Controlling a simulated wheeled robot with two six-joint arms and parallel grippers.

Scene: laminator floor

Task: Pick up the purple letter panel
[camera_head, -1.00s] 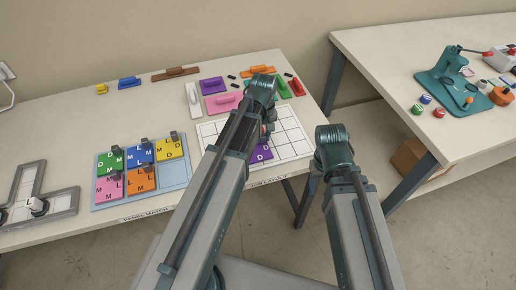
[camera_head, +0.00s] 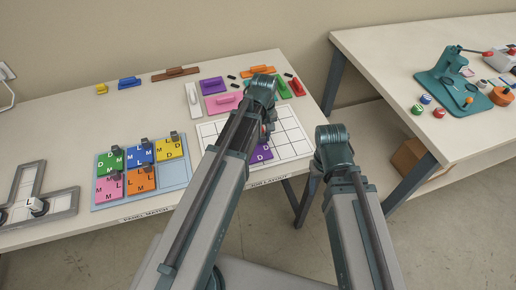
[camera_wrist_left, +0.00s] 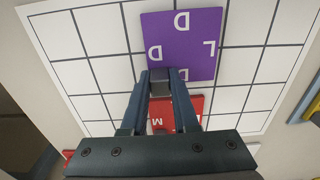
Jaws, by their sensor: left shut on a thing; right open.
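The purple letter panel (camera_head: 262,153) is at the white grid board, partly hidden behind my left arm in the head view. In the left wrist view the purple panel (camera_wrist_left: 190,42) shows white letters D and L, with a grey block at its near edge. My left gripper (camera_wrist_left: 161,82) is shut on that grey block. I cannot tell whether the panel touches the board. My right arm is at the right of the left one, and its fingers are hidden.
A red panel (camera_wrist_left: 186,106) lies under the left fingers in the wrist view. The white grid board (camera_head: 293,146) has free cells. A blue tray (camera_head: 172,197) holds several letter panels. Coloured handled blocks stand along the back. A second table (camera_head: 400,80) is at right.

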